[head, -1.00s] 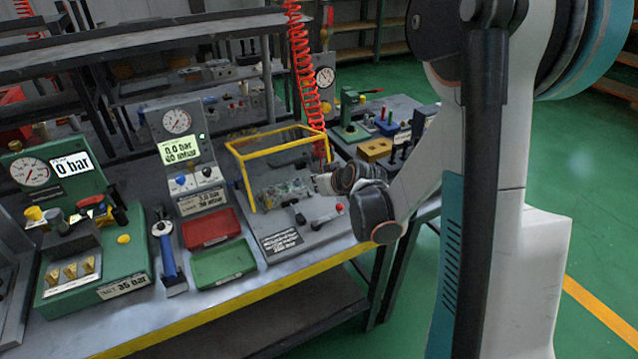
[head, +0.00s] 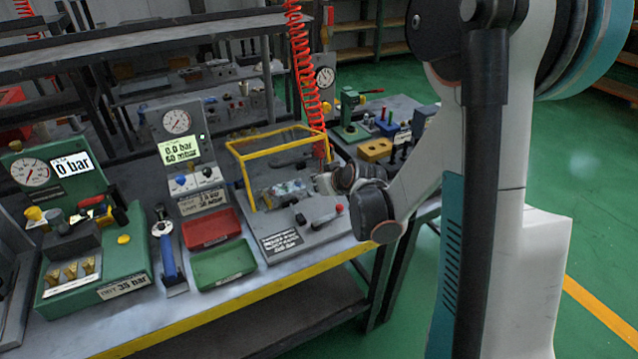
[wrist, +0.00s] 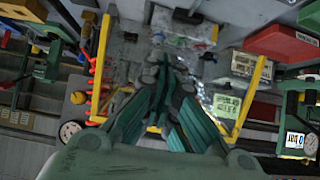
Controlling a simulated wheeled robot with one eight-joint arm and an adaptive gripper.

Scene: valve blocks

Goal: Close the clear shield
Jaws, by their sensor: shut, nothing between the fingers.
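The clear shield has a yellow frame (head: 283,147) and stands over a grey test plate (head: 310,233) on the bench in the head view. Its frame stands up above the plate; I cannot tell its exact tilt. In the wrist view the yellow frame (wrist: 250,97) runs down both sides of my gripper and across behind it. My gripper (wrist: 160,68) is shut and empty, with its fingers pointing toward the plate between the frame sides. In the head view my gripper (head: 322,184) is at the shield's right side. Contact with the frame is not clear.
A red tray (head: 209,229) and a green tray (head: 223,264) lie left of the plate. A coiled red hose (head: 303,70) hangs behind. A gauge panel (head: 178,125) stands at the back left.

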